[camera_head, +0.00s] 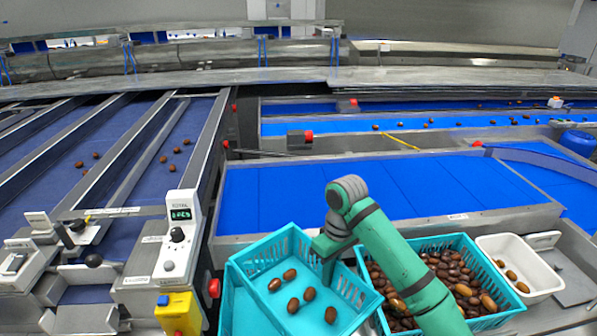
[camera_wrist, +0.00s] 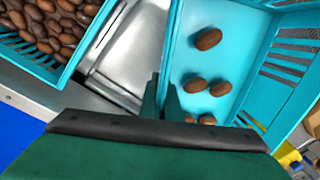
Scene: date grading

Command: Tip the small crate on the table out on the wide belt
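The small crate (camera_head: 262,244) is turquoise with slotted walls and holds several brown dates. It sits at the front, turned at an angle over another turquoise crate. My gripper (camera_head: 326,262) is at its back right wall. In the wrist view, my gripper's fingers (camera_wrist: 165,98) stand on either side of the crate wall (camera_wrist: 171,50), closed on it. The fingertips are partly hidden. The wide belt (camera_head: 380,190) is blue and bare, just behind the crates.
A turquoise crate full of dates (camera_head: 505,281) stands to the right, beside a white tub (camera_head: 549,282) with a few dates. Another turquoise crate (camera_head: 236,305) shows under the small crate. A scale display (camera_head: 180,214) and yellow box (camera_head: 178,312) stand left.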

